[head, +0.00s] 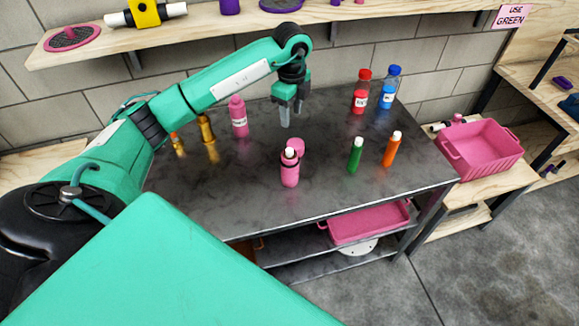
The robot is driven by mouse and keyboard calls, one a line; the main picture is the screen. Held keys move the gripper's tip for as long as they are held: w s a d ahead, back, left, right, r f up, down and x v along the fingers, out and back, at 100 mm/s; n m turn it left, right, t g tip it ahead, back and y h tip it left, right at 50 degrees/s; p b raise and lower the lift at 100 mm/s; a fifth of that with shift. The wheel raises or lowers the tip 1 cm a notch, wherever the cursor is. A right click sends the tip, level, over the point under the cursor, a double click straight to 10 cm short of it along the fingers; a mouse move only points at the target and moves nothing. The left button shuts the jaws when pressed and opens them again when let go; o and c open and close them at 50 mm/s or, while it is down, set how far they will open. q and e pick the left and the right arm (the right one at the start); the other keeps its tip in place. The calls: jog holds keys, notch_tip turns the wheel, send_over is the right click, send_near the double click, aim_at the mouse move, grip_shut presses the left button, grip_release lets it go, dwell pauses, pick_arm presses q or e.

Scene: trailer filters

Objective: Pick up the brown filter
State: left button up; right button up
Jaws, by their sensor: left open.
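My left gripper (290,116) hangs open and empty, pointing down over the back middle of the dark table (330,205). A golden-brown cylinder (207,130) stands upright at the table's left, to the left of the gripper and apart from it. It looks the closest to a brown filter, but I cannot tell for sure. A smaller orange-gold cylinder (178,146) stands just left of it, close to my left arm. My right gripper is not in view.
A pink bottle (239,118) stands between the golden-brown cylinder and the gripper. A shelf (200,32) runs behind.

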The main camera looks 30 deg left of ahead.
pick_arm(q)
jog(key=p, duration=0.2)
send_over(289, 150)
jog(key=f, duration=0.7)
jog(key=shift+w+d+f, duration=0.1)
jog(key=shift+w+f, duration=0.3)
jog(key=shift+s+f+p, duration=0.1)
jog(key=shift+f+p, duration=0.3)
jog(key=shift+p, duration=0.25)
jog(key=f, duration=0.1)
jog(key=f+p, duration=0.2)
jog(key=f, duration=0.1)
jog(key=shift+s, duration=0.25)
jog(key=shift+f, duration=0.3)
grip_shut()
